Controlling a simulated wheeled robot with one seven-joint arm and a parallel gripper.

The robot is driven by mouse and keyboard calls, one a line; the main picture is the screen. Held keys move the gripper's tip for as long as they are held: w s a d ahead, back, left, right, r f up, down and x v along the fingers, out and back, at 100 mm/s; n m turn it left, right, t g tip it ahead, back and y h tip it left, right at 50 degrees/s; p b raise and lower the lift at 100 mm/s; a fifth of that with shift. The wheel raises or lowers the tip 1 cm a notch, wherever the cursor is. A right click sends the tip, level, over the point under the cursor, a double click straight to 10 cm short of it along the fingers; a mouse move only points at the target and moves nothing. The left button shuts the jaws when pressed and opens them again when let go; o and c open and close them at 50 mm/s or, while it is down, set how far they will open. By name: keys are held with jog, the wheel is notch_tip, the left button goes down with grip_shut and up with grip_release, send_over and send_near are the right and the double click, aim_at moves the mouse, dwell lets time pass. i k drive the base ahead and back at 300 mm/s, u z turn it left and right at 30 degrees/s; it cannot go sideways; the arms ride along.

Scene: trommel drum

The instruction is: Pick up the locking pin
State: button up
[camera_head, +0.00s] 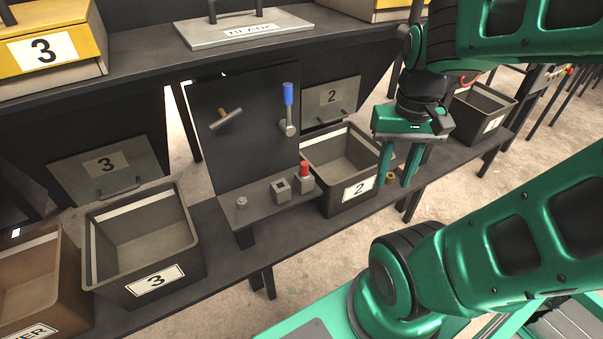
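A red-topped piece (304,170), which looks like the locking pin, stands upright in a grey block on the ledge of the dark panel. My gripper (398,184) points down to the right of the bin labelled 2, well right of the red-topped piece. Its two green fingers are apart. A small brass-coloured cylinder (390,178) shows near the fingertips; I cannot tell its exact depth, but nothing appears clamped.
A small grey knob (241,203) sits on the ledge. Open bins labelled 2 (358,190) and 3 (155,281) flank the panel. An upper shelf (140,55) runs behind.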

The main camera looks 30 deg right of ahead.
aim_at(304, 173)
jog(key=u, duration=0.45)
jog(key=k, duration=1.3)
jog(key=z, duration=0.5)
jog(key=i, duration=1)
jog(key=u, duration=0.05)
